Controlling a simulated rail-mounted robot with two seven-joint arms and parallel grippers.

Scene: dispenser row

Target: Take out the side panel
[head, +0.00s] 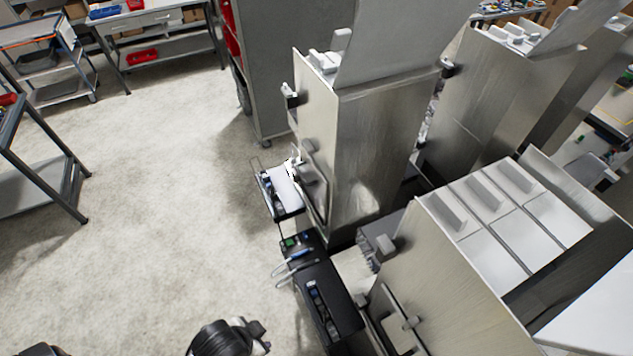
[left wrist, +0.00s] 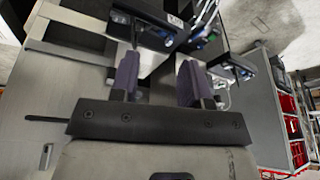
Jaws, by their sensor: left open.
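Tall brushed-metal dispensers stand in a row in the head view. The middle dispenser (head: 370,150) has a handle (head: 312,165) on its left face. The nearer dispenser (head: 440,250) has a similar handle (head: 402,318) low on its left face. I cannot tell which sheet is the side panel to be taken out. In the left wrist view, my left gripper (left wrist: 159,82) has its two dark pads apart, with nothing seen held between them. A grey metal face (left wrist: 60,95) with a dark slot lies to its left. My right gripper is not seen.
Black boxes with cables (head: 325,300) stand low beside the dispensers, and a small tray (head: 283,190) juts out there. A grey cabinet (head: 280,60) stands behind; red bins (left wrist: 297,135) show in the left wrist view. The floor at left is clear up to the shelf racks.

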